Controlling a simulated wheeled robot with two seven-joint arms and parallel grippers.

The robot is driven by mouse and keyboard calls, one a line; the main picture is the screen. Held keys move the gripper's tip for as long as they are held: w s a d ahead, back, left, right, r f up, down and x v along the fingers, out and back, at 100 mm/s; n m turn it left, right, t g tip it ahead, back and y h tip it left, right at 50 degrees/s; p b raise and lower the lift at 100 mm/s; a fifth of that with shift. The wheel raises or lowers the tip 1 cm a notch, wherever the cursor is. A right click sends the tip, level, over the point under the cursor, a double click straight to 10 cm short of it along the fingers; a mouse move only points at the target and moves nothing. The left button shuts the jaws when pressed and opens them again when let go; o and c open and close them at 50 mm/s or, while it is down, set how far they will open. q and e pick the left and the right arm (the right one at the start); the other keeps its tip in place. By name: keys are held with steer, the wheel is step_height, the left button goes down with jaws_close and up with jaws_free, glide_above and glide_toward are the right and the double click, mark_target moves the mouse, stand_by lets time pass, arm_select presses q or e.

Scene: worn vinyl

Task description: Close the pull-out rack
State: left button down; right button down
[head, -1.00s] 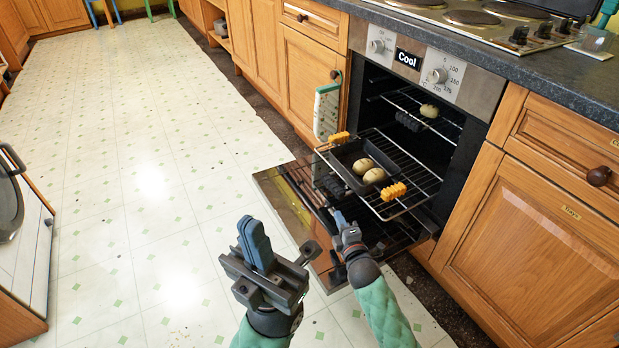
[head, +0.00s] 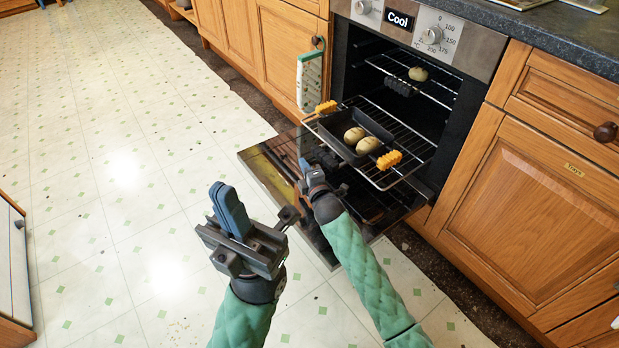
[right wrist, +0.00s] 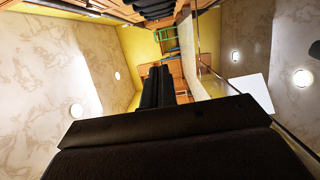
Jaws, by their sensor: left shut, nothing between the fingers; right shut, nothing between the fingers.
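The pull-out rack (head: 407,156) is a wire shelf sticking out of the oven above the open door. It has orange grips on its two sides and carries a dark tin (head: 373,124) with two round brown potato-like items. My right gripper (head: 304,165) is shut and empty, in front of the rack's front edge and over the oven door; contact with the rack cannot be made out. In the right wrist view its dark fingers (right wrist: 157,88) are together, and the rack does not show. My left gripper (head: 228,208) is shut and empty, upright over the floor.
The oven door (head: 262,166) is folded down below the rack. A higher oven shelf (head: 432,88) holds another round item. A green-and-white cloth (head: 309,82) hangs from a cabinet knob at the left. Wooden cabinets flank the oven. The tiled floor (head: 120,190) is clear to the left.

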steer(key=x, duration=0.2)
steer(key=shift+w+d+f+b, duration=0.1)
steer(key=shift+w+d+b, duration=0.05)
steer(key=shift+w+b, duration=0.2)
steer(key=shift+w+d+b, duration=0.3)
steer(key=shift+w+d, duration=0.25)
steer(key=shift+d, duration=0.45)
steer(key=shift+w+d, duration=0.35)
steer(key=shift+d, duration=0.1)
steer(key=shift+w+d, duration=0.1)
steer(key=shift+d, duration=0.05)
